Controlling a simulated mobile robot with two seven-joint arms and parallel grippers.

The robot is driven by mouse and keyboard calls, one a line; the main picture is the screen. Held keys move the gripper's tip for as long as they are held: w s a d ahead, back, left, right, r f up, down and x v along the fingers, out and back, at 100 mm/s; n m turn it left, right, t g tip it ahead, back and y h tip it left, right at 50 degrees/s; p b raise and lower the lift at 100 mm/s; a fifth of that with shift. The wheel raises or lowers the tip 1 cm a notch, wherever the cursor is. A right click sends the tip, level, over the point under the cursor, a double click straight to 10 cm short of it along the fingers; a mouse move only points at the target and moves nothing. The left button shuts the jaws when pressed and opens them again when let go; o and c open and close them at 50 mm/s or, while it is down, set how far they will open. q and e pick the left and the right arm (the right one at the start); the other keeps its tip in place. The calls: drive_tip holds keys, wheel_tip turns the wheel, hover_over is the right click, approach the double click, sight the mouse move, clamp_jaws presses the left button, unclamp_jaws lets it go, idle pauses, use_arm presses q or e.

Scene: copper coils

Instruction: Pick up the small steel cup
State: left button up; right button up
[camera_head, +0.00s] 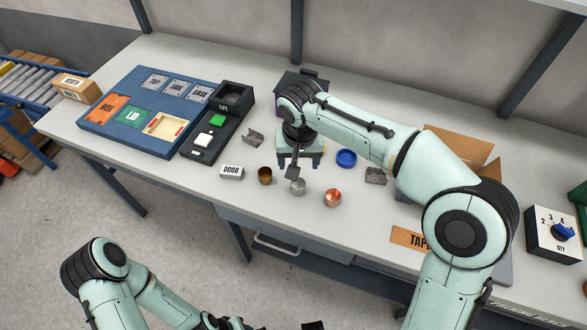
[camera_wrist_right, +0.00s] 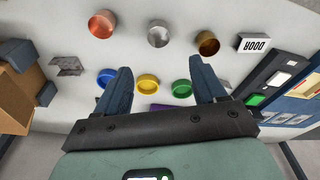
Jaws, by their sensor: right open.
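The small steel cup (camera_head: 298,187) stands on the grey table, between a brass cup (camera_head: 265,176) on its left and a copper cup (camera_head: 332,198) on its right. My right gripper (camera_head: 301,165) is open and empty just behind the steel cup, apart from it. In the right wrist view the steel cup (camera_wrist_right: 158,33) lies ahead of the gap between the two fingers (camera_wrist_right: 163,74), with the copper cup (camera_wrist_right: 102,24) and brass cup (camera_wrist_right: 208,43) to either side. Of my left arm only links show at the bottom of the head view; its fingers cannot be made out.
A DOOR block (camera_head: 231,172) is left of the brass cup. A blue board (camera_head: 122,88) fills the left, an open carton (camera_head: 462,150) the right. The table's front edge is close to the cups.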

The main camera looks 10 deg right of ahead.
approach(298, 183)
drive_tip(key=shift+s+a+f+b, duration=0.1)
drive_tip(key=shift+s+f+b, duration=0.1)
drive_tip(key=shift+f, duration=0.3)
drive_tip(key=shift+s+a+f+b, duration=0.1)
drive_tip(key=shift+s+f+b, duration=0.1)
drive_tip(key=shift+f, duration=0.35)
drive_tip(key=f, duration=0.5)
drive_tip(key=shift+w+d+f, duration=0.2)
drive_tip(key=shift+w+f, duration=0.15)
drive_tip(key=shift+w, duration=0.05)
drive_tip(key=c, duration=1.1)
